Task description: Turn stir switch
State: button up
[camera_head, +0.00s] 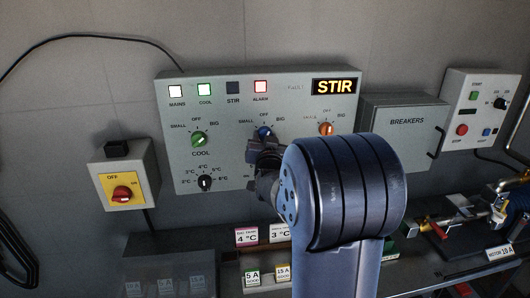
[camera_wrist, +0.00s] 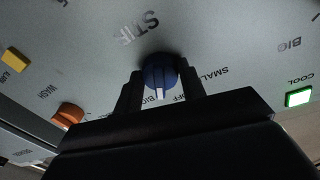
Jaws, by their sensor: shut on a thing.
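The stir switch is a blue rotary knob (camera_head: 264,131) in the middle of the grey control panel (camera_head: 235,165). It also shows in the wrist view (camera_wrist: 158,73), below the upside-down STIR lettering. Its white pointer line lies near the BIG and OFF marks, with SMALL to the right in that view. My gripper (camera_wrist: 161,82) is shut on the knob, one dark finger on each side. In the head view my gripper (camera_head: 264,145) reaches the knob from below, and my arm covers the panel's lower right. The STIR lamp (camera_head: 233,88) is dark; the STIR display (camera_head: 334,86) glows yellow.
A green COOL knob (camera_head: 199,139) is left of the blue one, an orange knob (camera_head: 326,129) right. A black temperature dial (camera_head: 205,183) is below. A red-yellow switch box (camera_head: 122,193) stands left, the breaker box (camera_head: 405,125) right. Labelled parts lie on the shelf beneath.

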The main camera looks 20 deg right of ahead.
jog(key=n+b, duration=0.4)
jog(key=n, duration=0.1)
jog(key=shift+d+f+b, duration=0.1)
jog(key=shift+f+b, duration=0.05)
jog(key=shift+b, duration=0.25)
jog(key=shift+n+t, duration=0.3)
jog(key=o, duration=1)
jog(key=shift+s, duration=0.15)
jog(key=r+b+v, duration=0.1)
jog(key=b+v, duration=0.1)
jog(key=v, duration=0.8)
jog(key=shift+s+f, duration=0.3)
jog(key=shift+f, duration=0.05)
jog(key=f+p+x, duration=0.1)
jog(key=p+x, duration=0.1)
jog(key=x, duration=0.8)
jog(key=shift+w+r, duration=0.45)
